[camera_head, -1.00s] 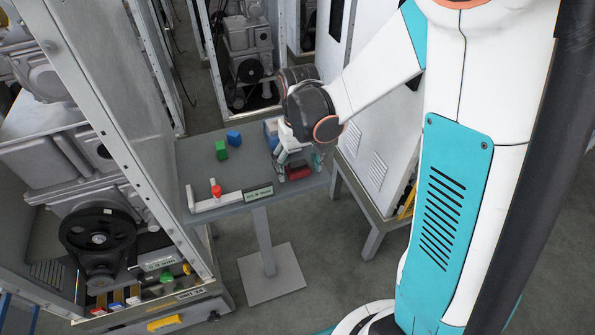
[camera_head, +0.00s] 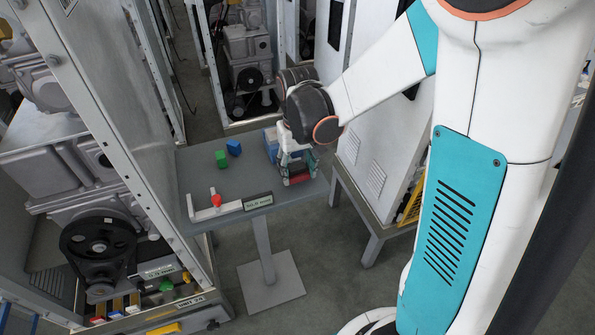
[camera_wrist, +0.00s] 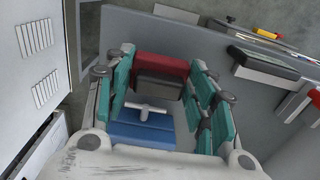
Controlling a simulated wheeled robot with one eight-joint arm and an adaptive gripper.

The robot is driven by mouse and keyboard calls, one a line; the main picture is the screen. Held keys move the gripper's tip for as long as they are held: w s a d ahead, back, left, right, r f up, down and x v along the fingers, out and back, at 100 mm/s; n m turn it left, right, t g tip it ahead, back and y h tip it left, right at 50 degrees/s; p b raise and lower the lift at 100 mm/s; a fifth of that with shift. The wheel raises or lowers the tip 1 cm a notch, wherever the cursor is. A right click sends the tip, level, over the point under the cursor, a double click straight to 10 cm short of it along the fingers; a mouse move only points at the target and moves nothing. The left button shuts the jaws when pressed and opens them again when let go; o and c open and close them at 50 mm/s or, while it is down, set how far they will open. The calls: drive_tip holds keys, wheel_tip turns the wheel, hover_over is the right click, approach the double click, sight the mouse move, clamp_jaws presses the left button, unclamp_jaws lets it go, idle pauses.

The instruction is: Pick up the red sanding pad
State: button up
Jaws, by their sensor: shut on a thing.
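The red sanding pad (camera_head: 300,179) is at the near right edge of the grey table (camera_head: 205,172). In the wrist view the pad (camera_wrist: 161,64) is a red block with a dark grey face, set between my teal fingers. My gripper (camera_wrist: 160,82) is shut on it, with a finger on either side; it also shows in the head view (camera_head: 298,166). I cannot tell whether the pad is clear of the table. A blue block with a grey T-shaped handle (camera_wrist: 142,132) lies close by, between the fingers' bases in the wrist view.
A red knob (camera_head: 216,200) sits by a light L-shaped rail (camera_head: 230,208) and a small label block (camera_head: 258,200). A white cabinet (camera_head: 375,150) stands close on the right.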

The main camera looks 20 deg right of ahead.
sight(298, 167)
wheel_tip(298, 167, up, 18)
drive_tip(key=p, duration=0.5)
